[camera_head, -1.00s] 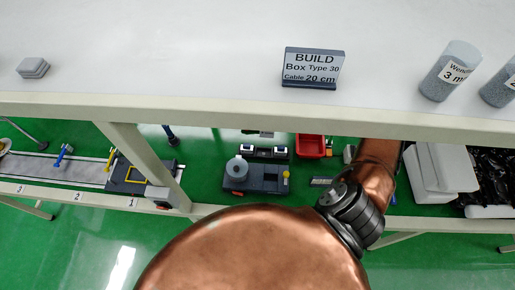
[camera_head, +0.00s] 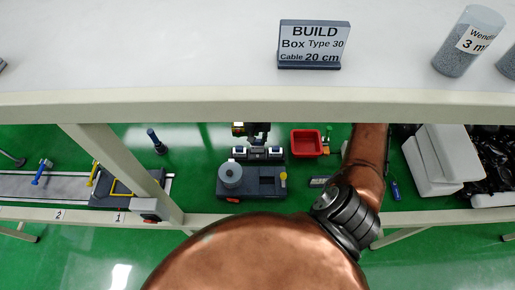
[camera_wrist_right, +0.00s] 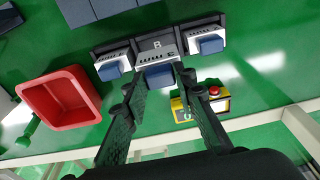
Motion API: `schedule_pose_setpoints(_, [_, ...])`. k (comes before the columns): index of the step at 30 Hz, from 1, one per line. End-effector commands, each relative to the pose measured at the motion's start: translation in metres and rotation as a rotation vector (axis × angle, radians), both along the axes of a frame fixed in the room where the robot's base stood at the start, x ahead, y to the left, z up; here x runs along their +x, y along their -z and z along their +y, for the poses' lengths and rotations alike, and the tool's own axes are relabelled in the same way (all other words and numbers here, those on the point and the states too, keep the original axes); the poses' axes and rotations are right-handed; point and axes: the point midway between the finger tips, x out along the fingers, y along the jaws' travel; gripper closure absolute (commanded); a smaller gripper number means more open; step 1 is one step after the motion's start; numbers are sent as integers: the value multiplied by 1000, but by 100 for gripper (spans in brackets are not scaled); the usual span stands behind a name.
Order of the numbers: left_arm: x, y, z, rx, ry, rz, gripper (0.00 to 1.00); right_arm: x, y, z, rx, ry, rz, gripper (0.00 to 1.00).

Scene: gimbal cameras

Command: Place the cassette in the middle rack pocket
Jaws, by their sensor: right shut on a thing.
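The dark rack (camera_wrist_right: 155,45), marked B, shows in the right wrist view with a white-and-blue cassette in its left pocket (camera_wrist_right: 113,65) and another in its right pocket (camera_wrist_right: 207,42). My right gripper (camera_wrist_right: 162,78) is shut on a white-and-blue cassette (camera_wrist_right: 158,72) at the middle of the rack, between those two. I cannot tell how deep it sits in the middle pocket. In the head view the rack (camera_head: 258,159) is small below the shelf, with my right gripper (camera_head: 258,138) over its middle. My left gripper is in neither view.
A red bin (camera_wrist_right: 62,98) stands left of the rack in the wrist view, and a yellow box with a red button (camera_wrist_right: 213,92) stands at its right. In the head view a grey fixture (camera_head: 252,183) is in front of the rack. A shelf edge (camera_head: 260,105) crosses above.

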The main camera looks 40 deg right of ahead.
Motion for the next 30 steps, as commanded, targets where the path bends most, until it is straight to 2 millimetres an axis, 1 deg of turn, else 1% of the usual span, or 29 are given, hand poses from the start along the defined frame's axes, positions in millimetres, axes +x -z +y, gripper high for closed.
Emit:
schedule_pose_setpoints(1, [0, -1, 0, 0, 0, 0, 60, -1, 6, -1, -1, 1, 2, 100])
schedule_pose_setpoints(8, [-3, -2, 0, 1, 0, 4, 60, -1, 25, 0, 0, 1, 1, 100])
schedule_pose_setpoints(12, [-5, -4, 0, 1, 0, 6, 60, -1, 45, 0, 1, 2, 2, 100])
schedule_pose_setpoints(14, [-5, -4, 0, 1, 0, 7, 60, 0, 51, 0, 1, 2, 1, 100])
schedule_pose_setpoints(22, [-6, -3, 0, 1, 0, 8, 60, 0, 53, -1, -2, 1, -1, 100])
schedule_pose_setpoints(26, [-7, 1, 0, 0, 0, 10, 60, 0, 57, -1, -2, 0, -1, 100])
schedule_pose_setpoints(27, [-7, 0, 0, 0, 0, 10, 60, 0, 56, -1, -1, 0, 0, 72])
schedule_pose_setpoints(30, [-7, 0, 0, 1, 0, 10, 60, 0, 55, -1, -1, 0, 0, 65])
